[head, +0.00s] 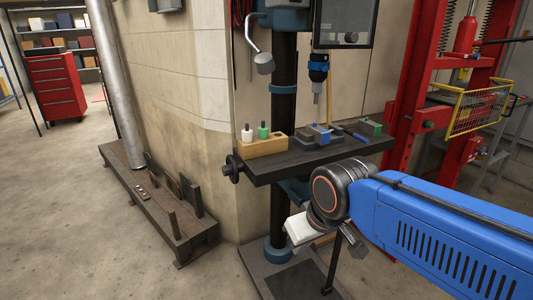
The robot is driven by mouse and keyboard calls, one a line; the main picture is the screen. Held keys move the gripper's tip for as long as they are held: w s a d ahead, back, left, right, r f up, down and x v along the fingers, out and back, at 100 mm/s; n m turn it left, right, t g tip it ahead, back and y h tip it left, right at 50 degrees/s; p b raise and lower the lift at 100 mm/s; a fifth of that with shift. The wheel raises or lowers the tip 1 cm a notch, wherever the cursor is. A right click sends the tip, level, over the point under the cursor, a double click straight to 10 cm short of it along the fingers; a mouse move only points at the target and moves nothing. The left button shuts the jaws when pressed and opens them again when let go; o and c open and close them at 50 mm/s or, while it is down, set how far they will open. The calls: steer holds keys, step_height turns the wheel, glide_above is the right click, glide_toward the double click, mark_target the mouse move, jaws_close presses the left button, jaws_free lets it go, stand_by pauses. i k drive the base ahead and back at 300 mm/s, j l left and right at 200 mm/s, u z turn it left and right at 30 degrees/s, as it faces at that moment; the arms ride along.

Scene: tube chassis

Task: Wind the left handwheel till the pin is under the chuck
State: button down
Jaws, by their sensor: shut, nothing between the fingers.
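The left handwheel (232,168) is a dark wheel on the left end of the drill press's dark table (290,170). The chuck (318,72) has a blue collar and points down above the table. A blue and grey vise (318,134) sits on the table below it. A thin tan upright rod (329,103) shows just right of the chuck's tip and may be the pin; its foot is unclear. My gripper (296,238) shows as a pale block below my black wrist, shut and empty, in front of the table and right of and below the handwheel. Its fingertips are hard to make out.
A wooden block with white and green bottles (262,142) stands on the table's left. A green box (371,128) is at its right end. A low dark bench (160,205) runs along the wall at left. The floor in front of the handwheel is clear. A red press frame (420,90) stands right.

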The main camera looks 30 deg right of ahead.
mark_target(231, 168)
steer(key=k+u, duration=0.25)
steer(key=k, duration=0.15)
steer(key=k+j+u, duration=0.3)
steer(key=k, duration=0.15)
steer(key=l, duration=0.1)
